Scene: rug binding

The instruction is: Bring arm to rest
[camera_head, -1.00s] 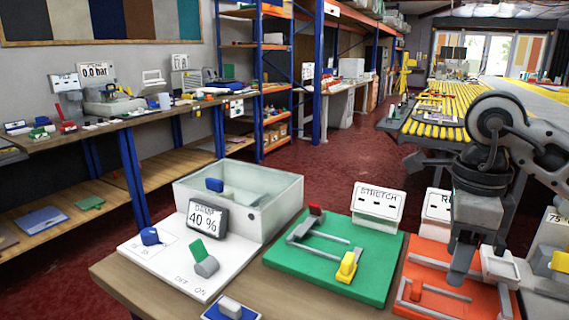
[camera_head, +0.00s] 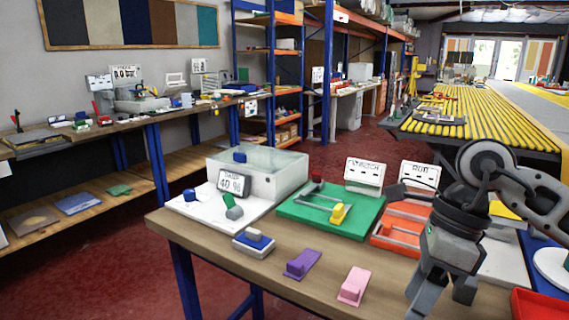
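My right arm comes in from the right. Its gripper (camera_head: 440,290) points down over the front right part of the wooden table (camera_head: 215,245). Its two grey fingers are apart, with nothing visible between them. The gripper is in front of the orange board (camera_head: 405,236) and hides part of it. A pink block (camera_head: 354,286) lies on the table to the left of the gripper. My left gripper is not in view.
A green board (camera_head: 300,213) with a yellow-knobbed slide, a white panel with a clear tank (camera_head: 285,180), a blue-and-white block (camera_head: 253,243) and a purple block (camera_head: 301,263) are on the table. A red tray (camera_head: 535,304) is at the lower right.

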